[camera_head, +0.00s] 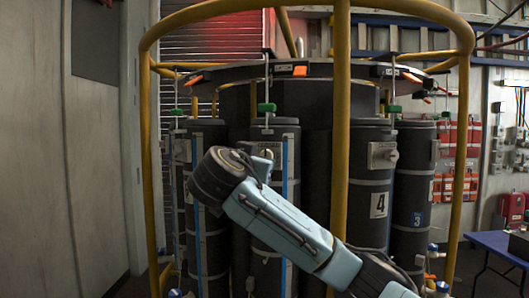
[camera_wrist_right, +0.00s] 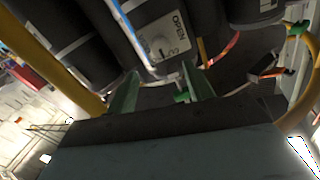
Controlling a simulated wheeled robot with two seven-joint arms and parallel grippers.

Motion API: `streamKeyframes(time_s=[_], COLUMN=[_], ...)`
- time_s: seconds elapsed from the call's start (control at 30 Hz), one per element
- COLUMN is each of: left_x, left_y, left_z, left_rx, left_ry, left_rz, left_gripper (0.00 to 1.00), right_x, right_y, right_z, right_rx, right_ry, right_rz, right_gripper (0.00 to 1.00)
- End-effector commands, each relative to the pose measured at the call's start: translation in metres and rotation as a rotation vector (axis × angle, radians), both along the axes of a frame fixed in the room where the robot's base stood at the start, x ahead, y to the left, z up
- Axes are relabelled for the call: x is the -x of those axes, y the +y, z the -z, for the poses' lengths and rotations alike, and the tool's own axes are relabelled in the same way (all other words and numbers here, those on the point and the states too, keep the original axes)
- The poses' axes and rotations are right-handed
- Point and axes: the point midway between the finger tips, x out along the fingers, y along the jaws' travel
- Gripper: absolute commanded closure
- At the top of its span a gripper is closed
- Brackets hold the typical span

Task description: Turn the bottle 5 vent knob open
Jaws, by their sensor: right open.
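A dark bottle (camera_head: 262,230), left of the one labelled 4, stands partly behind my right arm; its number is hidden, so I cannot confirm it is bottle 5. A pale knob plate (camera_head: 266,152) shows near its top, just above my arm. In the right wrist view, a plate marked OPEN (camera_wrist_right: 178,27) with a round knob (camera_wrist_right: 157,44) sits on a dark bottle. My right gripper (camera_wrist_right: 160,68) is open and empty, its two greenish fingers apart, with the knob beyond their tips. Whether it touches anything is unclear. My left gripper is out of view.
A yellow tube frame (camera_head: 341,130) encloses the bottles, one post standing in front. Bottle 4 (camera_head: 379,206) and bottle 3 (camera_head: 418,219) stand to the right. A dark ring (camera_head: 290,70) with hanging green-handled valves is above. A blue table (camera_head: 495,243) is at the far right.

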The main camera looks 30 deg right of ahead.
Motion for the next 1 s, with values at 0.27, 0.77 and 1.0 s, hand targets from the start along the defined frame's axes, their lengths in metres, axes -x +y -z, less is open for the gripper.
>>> streamKeyframes(time_s=[0.27,0.77,1.0], left_x=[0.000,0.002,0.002], left_y=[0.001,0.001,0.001], left_z=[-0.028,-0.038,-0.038], left_rx=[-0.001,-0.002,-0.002], left_ry=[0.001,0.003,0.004], left_rz=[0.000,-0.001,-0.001], left_gripper=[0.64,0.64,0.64], right_x=[-0.040,-0.062,-0.062], right_y=[-0.044,-0.065,-0.065], right_z=[-0.004,0.000,0.000], right_rx=[0.001,-0.001,-0.001], right_ry=[0.003,0.001,0.001], right_rz=[0.005,-0.001,-0.001], right_gripper=[0.48,0.48,0.66])
